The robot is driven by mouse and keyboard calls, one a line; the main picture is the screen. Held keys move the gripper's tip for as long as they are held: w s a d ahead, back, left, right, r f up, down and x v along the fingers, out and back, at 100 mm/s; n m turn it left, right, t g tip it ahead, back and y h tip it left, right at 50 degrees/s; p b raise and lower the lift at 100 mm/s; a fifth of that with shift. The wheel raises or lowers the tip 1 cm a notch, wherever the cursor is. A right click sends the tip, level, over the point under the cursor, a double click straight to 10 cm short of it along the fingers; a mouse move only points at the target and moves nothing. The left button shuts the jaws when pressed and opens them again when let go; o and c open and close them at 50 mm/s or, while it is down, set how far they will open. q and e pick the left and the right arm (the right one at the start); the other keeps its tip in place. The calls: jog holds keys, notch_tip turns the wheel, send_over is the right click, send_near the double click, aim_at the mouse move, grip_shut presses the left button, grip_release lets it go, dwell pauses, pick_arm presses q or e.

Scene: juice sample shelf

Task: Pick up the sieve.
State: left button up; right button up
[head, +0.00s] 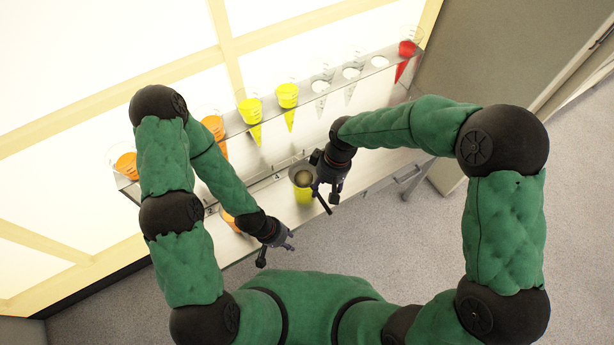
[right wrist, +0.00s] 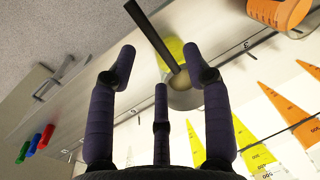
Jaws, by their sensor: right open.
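The sieve (head: 302,173) rests on top of a yellow-filled vessel (head: 303,195) on the lower shelf board. It has a grey bowl, and its thin black handle (head: 323,203) sticks out toward me. In the right wrist view the sieve's handle (right wrist: 153,36) runs diagonally across the space between the fingertips, and its bowl is partly covered by a finger. My right gripper (head: 325,192) is open and empty, close beside the sieve; it also shows in the right wrist view (right wrist: 160,65). My left gripper (head: 277,250) has its fingers apart, empty, in front of the board.
A clear rack (head: 345,90) above holds several cone cups with orange, yellow and red juice, some empty. An orange-filled vessel (head: 230,221) stands left on the board, behind my left forearm. Red, green and blue items (right wrist: 35,141) lie left in the right wrist view.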

notch_tip(320, 180, down, 2)
jog(key=shift+a+f, duration=0.15)
jog(key=shift+s+a+f+b, duration=0.1)
jog(key=shift+f+b, duration=0.65)
jog(key=shift+f, duration=1.85)
grip_shut()
